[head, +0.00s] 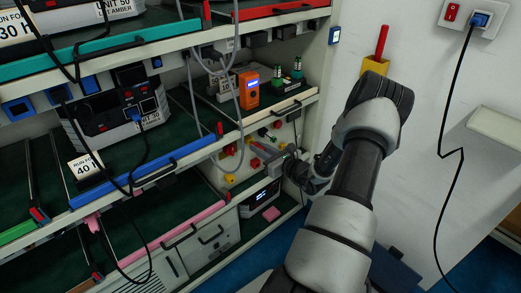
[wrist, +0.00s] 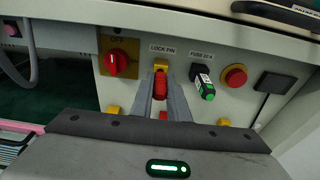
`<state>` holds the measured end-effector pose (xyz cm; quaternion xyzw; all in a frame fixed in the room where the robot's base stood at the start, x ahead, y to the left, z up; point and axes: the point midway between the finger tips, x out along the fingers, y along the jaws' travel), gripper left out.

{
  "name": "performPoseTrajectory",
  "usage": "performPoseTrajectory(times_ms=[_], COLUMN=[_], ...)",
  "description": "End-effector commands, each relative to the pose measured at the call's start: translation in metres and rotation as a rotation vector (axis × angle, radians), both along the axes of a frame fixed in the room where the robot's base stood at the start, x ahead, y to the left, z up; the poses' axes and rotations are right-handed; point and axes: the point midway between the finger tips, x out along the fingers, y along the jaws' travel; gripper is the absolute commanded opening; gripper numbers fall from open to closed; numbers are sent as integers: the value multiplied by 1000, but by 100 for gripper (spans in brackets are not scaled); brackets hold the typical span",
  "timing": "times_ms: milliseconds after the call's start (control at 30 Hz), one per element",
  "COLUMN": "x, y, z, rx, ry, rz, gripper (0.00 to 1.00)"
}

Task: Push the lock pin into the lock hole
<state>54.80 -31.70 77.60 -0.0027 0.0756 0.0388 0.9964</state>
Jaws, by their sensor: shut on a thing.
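The lock pin (wrist: 160,86) is red and sits in front of a yellow block under the LOCK PIN label in the wrist view. My gripper (wrist: 160,98) is shut on the lock pin, one finger at each side. The lock hole cannot be made out behind the pin and yellow block, so how deep the pin sits cannot be told. In the head view my gripper (head: 274,163) is at the panel low on the rack, and the pin is hidden there.
A red rotary switch (wrist: 114,63) on a yellow plate is left of the pin. A green-tagged fuse (wrist: 205,86) and a red button (wrist: 235,77) are to the right. A shelf edge (wrist: 250,17) runs above. A pink-edged shelf (head: 190,232) lies below left.

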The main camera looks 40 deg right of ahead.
Motion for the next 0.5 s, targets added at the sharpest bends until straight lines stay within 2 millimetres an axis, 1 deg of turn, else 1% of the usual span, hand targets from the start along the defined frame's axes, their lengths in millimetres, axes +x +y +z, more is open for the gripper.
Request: performPoseTrajectory(times_ms=[467,500], x=[10,10], y=[1,1], z=[0,0], rx=[-1,-1], ry=[-1,-1], rz=[2,2], gripper=[0,16])
